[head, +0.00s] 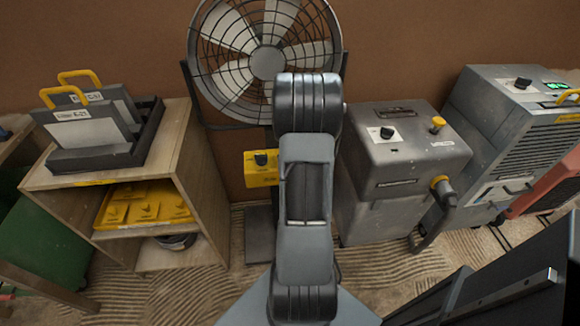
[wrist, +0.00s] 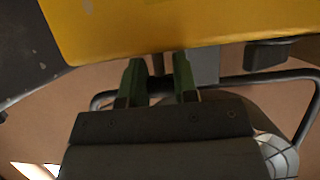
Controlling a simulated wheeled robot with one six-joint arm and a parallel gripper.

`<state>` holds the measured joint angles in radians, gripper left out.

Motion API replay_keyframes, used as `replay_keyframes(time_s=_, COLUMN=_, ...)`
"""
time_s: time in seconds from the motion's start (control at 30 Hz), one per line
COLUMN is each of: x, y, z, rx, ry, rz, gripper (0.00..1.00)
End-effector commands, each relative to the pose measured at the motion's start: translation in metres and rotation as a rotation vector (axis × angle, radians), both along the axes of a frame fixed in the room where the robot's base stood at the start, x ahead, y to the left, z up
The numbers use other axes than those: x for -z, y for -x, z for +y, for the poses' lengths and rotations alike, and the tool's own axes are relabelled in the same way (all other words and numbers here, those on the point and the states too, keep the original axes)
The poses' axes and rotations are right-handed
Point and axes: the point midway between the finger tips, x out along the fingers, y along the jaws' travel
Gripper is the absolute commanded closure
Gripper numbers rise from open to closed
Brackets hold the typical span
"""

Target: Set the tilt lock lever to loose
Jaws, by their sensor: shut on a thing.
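The floor fan (head: 266,62) stands against the wall in the head view, with a yellow control box (head: 262,168) low on its stand. My arm covers the part of the stand right of this box, and my gripper is hidden there. In the wrist view, the green fingers of my gripper (wrist: 158,72) point up toward a yellow box (wrist: 160,28). A narrow dark stem (wrist: 158,64) shows between them, apparently the tilt lock lever. The gripper is shut on it. Most of the lever is hidden, and its setting cannot be read.
A grey metal machine (head: 400,165) stands close on the right of my arm. A wooden shelf (head: 185,150) with filter cases and yellow items is on the left. A larger grey unit (head: 510,120) stands far right. Some grooved floor (head: 150,295) is open in front.

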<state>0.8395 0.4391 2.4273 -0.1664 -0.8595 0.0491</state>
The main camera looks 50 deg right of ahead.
Motion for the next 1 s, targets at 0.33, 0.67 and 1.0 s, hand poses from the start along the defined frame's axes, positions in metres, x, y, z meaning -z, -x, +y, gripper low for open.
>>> replay_keyframes(time_s=0.33, x=0.0058, y=0.0038, z=0.0028, rx=0.001, ry=0.082, rz=-0.097, gripper=0.96)
replay_keyframes(time_s=0.67, x=0.0033, y=0.0043, z=0.0034, rx=0.000, ry=0.097, rz=-0.116, gripper=0.96)
replay_keyframes(time_s=1.0, x=0.0032, y=0.0044, z=0.0035, rx=0.000, ry=0.096, rz=-0.115, gripper=0.64)
